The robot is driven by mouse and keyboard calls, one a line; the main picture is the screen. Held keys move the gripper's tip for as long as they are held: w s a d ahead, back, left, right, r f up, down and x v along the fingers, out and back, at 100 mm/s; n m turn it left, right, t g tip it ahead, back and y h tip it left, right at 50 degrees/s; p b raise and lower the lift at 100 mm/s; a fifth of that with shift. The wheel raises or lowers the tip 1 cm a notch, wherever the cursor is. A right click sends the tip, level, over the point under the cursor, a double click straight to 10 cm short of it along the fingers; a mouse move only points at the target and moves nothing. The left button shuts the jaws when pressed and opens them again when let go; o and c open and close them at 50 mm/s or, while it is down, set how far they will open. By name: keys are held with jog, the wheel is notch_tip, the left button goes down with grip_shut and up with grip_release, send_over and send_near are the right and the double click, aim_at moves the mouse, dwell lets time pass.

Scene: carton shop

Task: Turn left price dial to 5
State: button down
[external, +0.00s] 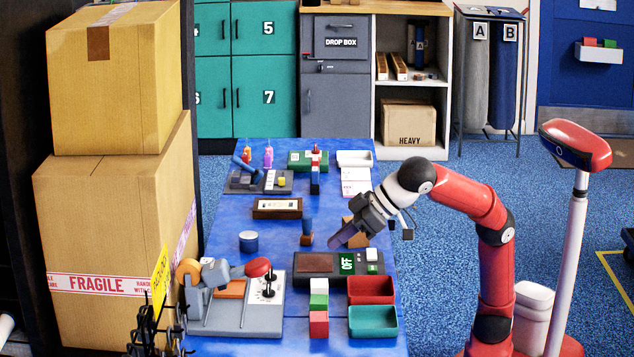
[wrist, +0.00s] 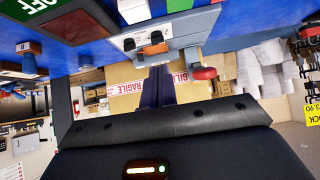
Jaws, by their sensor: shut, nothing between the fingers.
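The price machine (external: 238,312) is a grey unit with a white panel at the front left of the blue table. Two dark dials, one (external: 270,276) behind the other (external: 268,294), sit on this panel. The wrist view, which is upside down, shows the panel (wrist: 142,42) with its two dials side by side. Their settings are too small to read, and I cannot tell which is the left one. My gripper (external: 335,242) is shut and empty, in the air to the right of and behind the machine. Its fingers (wrist: 157,85) point down and left, apart from the dials.
A red knob (external: 258,267) stands up beside the dials. A dark device with a green OFF display (external: 347,263) lies near my gripper. A white, green and red block stack (external: 319,300) and red (external: 371,284) and teal (external: 373,310) bins stand in front. Cartons (external: 110,220) rise at the left.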

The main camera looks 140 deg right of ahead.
notch_tip(320, 180, down, 3)
send_near(271, 293)
notch_tip(271, 293, down, 4)
jog(key=shift+d+r+b, duration=0.1)
jog(key=shift+b, duration=0.3)
jog(key=shift+w+d+p, duration=0.5)
jog(key=shift+w+d, duration=0.95)
jog(key=shift+w, duration=0.15)
